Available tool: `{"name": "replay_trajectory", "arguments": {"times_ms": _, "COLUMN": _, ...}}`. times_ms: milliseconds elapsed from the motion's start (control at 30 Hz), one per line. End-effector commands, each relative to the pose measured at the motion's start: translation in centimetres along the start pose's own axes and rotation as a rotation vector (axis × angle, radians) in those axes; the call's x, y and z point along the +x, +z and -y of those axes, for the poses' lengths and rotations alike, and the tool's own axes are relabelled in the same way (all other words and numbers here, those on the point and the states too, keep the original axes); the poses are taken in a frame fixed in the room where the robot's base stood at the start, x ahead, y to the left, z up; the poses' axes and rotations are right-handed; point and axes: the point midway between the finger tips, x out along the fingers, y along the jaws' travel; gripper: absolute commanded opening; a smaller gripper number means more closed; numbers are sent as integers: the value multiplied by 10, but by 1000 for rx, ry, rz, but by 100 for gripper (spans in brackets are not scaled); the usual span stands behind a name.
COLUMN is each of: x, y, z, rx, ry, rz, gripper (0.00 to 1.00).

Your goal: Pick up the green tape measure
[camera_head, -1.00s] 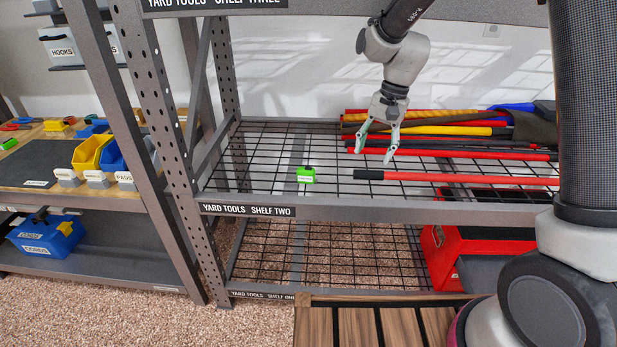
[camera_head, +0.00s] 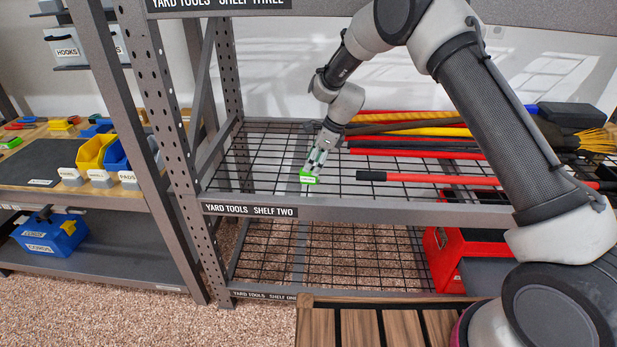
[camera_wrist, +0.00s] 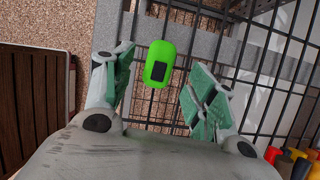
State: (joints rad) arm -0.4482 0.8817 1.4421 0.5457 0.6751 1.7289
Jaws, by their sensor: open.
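The green tape measure (camera_head: 309,179) sits on the wire mesh of shelf two, near its front edge. My gripper (camera_head: 315,165) is right at it in the head view, with the fingers partly covering its upper side. In the wrist view the tape measure (camera_wrist: 160,63) shows bright green with a dark patch, lying ahead of and between the two open fingers (camera_wrist: 158,92). There is a gap between it and each finger. Nothing is held.
The front lip of shelf two (camera_head: 350,212) runs just in front of the tape measure. A red-handled tool (camera_head: 440,178) with a black grip lies to the right. More long-handled tools (camera_head: 440,131) lie behind. The mesh left of the gripper is clear.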

Motion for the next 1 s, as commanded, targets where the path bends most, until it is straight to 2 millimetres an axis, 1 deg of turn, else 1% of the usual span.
{"name": "replay_trajectory", "arguments": {"times_ms": 233, "x": 38, "y": 1, "z": -1, "rx": -1, "ry": 2, "rz": -2, "gripper": 57}}
{"name": "replay_trajectory", "arguments": {"times_ms": 333, "x": 45, "y": 2, "z": -1, "rx": -2, "ry": 0, "rz": -2, "gripper": 57}}
{"name": "replay_trajectory", "arguments": {"times_ms": 500, "x": 44, "y": 2, "z": -1, "rx": -2, "ry": -1, "rz": -1, "gripper": 57}}
{"name": "replay_trajectory", "arguments": {"times_ms": 667, "x": 44, "y": 2, "z": -1, "rx": -2, "ry": 0, "rz": -1, "gripper": 28}}
{"name": "replay_trajectory", "arguments": {"times_ms": 700, "x": 44, "y": 2, "z": -1, "rx": -2, "ry": 0, "rz": -1, "gripper": 21}}
{"name": "replay_trajectory", "arguments": {"times_ms": 800, "x": 44, "y": 2, "z": -1, "rx": -2, "ry": 0, "rz": -2, "gripper": 4}}
{"name": "replay_trajectory", "arguments": {"times_ms": 1000, "x": 44, "y": 2, "z": -1, "rx": -2, "ry": -1, "rz": -1, "gripper": 4}}
